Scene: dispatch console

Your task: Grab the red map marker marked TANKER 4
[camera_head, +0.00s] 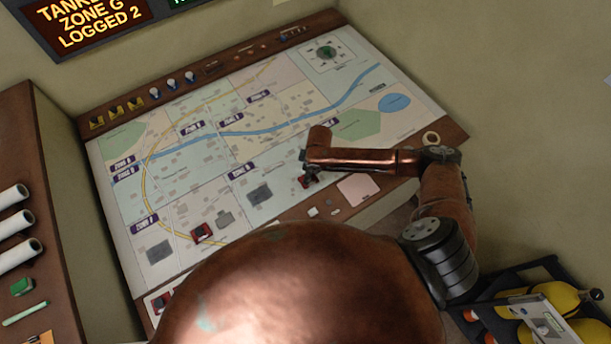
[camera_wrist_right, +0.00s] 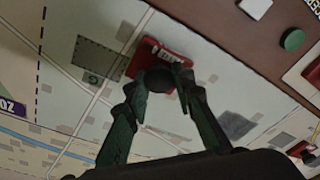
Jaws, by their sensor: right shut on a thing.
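My right gripper (camera_head: 311,172) reaches over the map from the right and is shut on a red map marker (camera_head: 305,183), low over the lower part of the map. In the right wrist view the fingertips (camera_wrist_right: 166,78) meet at the dark knob of this marker (camera_wrist_right: 140,60). Its white label faces away and is too small to read. Whether its base touches the map I cannot tell. Another red marker (camera_head: 201,232) stands on the map further left. A third red piece (camera_head: 163,300) shows at the lower left edge. My left gripper is not in view.
The map table (camera_head: 440,125) has a raised brown frame. Several yellow pieces and blue-white bulbs line its back edge (camera_head: 155,93). A pink pad (camera_head: 358,190) lies near the front. A sign (camera_head: 90,22) reads "ZONE G LOGGED 2". A black crate with yellow cylinders (camera_head: 545,305) stands lower right.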

